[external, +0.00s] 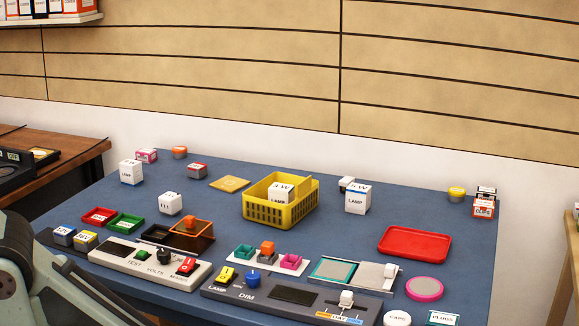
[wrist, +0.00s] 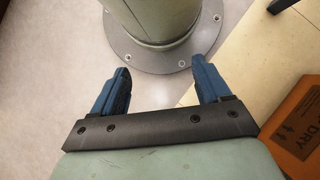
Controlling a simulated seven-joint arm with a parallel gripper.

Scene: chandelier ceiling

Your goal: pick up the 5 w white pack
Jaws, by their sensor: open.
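The white pack marked "5 W" and "LAMP" (external: 358,198) stands upright on the blue table, just right of the yellow basket. A similar white lamp pack that seems to read "3 W" (external: 281,194) stands inside the yellow basket (external: 280,213). Another white lamp pack (external: 131,172) stands at the back left; I cannot read its number for sure. My gripper (wrist: 161,74) is open and empty in the wrist view, over the floor near my own base. The gripper itself is outside the external view, away from the packs.
A small white-topped item (external: 346,184) stands close behind the 5 W pack. A red tray (external: 415,243) lies to its right. Switch panels (external: 290,296) and small bins line the front. An orange box (wrist: 298,125) lies right in the wrist view. Blue table between basket and red tray is partly clear.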

